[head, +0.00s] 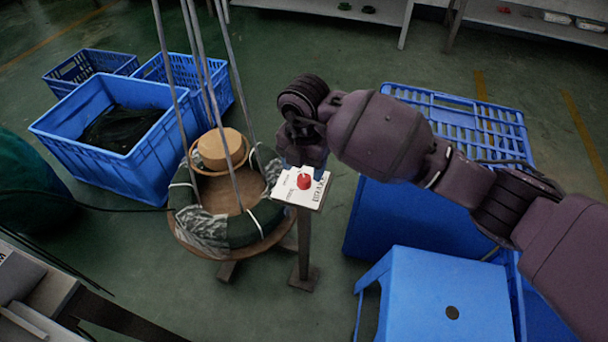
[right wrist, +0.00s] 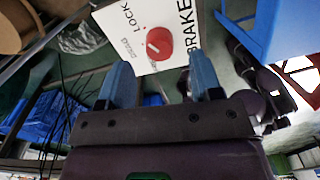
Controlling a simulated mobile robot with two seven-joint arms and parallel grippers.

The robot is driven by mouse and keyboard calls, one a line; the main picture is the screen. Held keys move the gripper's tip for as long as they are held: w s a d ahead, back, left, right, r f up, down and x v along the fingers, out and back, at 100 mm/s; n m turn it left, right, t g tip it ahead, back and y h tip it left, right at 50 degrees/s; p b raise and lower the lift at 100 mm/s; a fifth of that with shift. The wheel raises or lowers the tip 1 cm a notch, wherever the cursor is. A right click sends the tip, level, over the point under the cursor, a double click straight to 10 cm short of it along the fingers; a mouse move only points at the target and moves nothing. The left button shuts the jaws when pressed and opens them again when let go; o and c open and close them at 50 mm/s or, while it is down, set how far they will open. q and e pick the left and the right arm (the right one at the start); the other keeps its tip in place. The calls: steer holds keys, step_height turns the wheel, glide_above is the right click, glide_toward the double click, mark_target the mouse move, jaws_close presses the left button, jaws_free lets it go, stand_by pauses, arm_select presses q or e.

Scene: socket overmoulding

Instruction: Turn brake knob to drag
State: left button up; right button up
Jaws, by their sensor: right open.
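The brake knob (head: 304,181) is a small round red knob on a white label plate (head: 290,187) on top of a thin post. In the right wrist view the knob (right wrist: 159,43) has a pale mark, and the plate reads LOCK, BRAKE and a smaller word that looks like DRAG. I cannot tell for sure which word the mark points to. My right gripper (head: 304,152) is just behind the plate in the head view. In the right wrist view its blue fingers (right wrist: 158,61) are open, apart on either side below the knob, with nothing between them. My left gripper is not in view.
A round cable reel stand (head: 233,200) with dark coiled hose and tall rods stands left of the post. Blue crates (head: 150,165) are at the left. A blue bin (head: 385,220) and a blue stool (head: 450,285) stand right of the post.

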mark_target(304, 178)
arm_select(q)
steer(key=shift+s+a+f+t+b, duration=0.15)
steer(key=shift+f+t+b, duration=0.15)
steer(key=shift+b, duration=0.2)
arm_select(e)
steer(key=shift+f, duration=1.8)
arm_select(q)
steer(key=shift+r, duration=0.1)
arm_select(e)
steer(key=shift+r, duration=0.1)
steer(key=c, duration=0.9)
